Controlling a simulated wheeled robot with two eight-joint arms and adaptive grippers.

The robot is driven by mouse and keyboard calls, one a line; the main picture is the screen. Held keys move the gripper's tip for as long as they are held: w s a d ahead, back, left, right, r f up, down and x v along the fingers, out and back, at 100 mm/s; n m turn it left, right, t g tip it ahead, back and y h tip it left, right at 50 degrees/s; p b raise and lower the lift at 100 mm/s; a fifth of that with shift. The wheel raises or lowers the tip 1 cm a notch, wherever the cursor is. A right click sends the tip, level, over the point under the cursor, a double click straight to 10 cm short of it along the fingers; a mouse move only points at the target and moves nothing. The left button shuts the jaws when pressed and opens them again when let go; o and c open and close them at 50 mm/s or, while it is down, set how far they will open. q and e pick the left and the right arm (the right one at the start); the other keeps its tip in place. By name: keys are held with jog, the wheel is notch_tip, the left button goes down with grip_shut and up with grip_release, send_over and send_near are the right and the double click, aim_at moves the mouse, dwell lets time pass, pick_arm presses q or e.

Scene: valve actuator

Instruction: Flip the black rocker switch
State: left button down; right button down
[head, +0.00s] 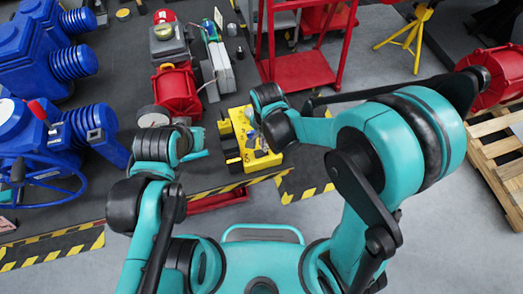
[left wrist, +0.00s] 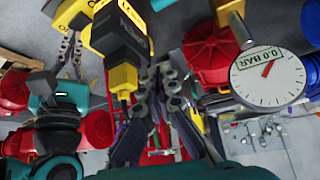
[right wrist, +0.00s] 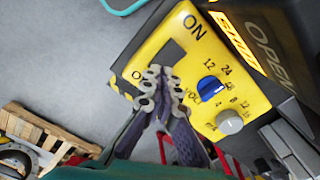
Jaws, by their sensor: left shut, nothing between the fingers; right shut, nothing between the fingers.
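The yellow control box (head: 250,140) stands on the dark bench in the head view. The right wrist view shows its yellow panel (right wrist: 185,45) close up, with ON and OFF labels. The black rocker switch (right wrist: 169,56) lies between these labels, its lower part hidden by my fingertips. My right gripper (right wrist: 160,85) is shut and empty, its tips over the OFF end of the switch; I cannot tell whether they touch it. My left gripper (left wrist: 161,80) is shut and empty, beside a black and yellow part of the box (left wrist: 120,35) in the left wrist view.
A blue knob (right wrist: 210,88) and a grey knob (right wrist: 229,121) sit beside the switch. A pressure gauge (left wrist: 268,75) reads 0.0 BAR. Blue machinery (head: 70,130) stands at left, a red valve body (head: 176,92) behind the box, and a red cart (head: 300,70) at the back.

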jog(key=shift+f+b, duration=0.9)
jog(key=shift+f, duration=0.15)
jog(key=shift+r, duration=0.1)
dwell(0.3)
jog(key=shift+r+p, duration=2.6)
jog(key=shift+r, duration=0.9)
jog(key=shift+d, duration=0.1)
jog(key=shift+w+d+b, duration=0.1)
jog(key=shift+d+b, duration=0.3)
jog(key=shift+b, duration=0.1)
jog(key=s+d+n+t+b, duration=0.2)
jog(key=d+n+t+b, duration=0.1)
jog(key=d+b, duration=0.3)
jog(key=s+d+r+n+t+b, duration=0.1)
jog(key=s+d+n+t+b, duration=0.2)
jog(key=d, duration=0.7)
jog(key=shift+s+d+n+t+b, duration=0.2)
jog(key=shift+d+n+t+b, duration=0.25)
jog(key=shift+n+b, duration=0.9)
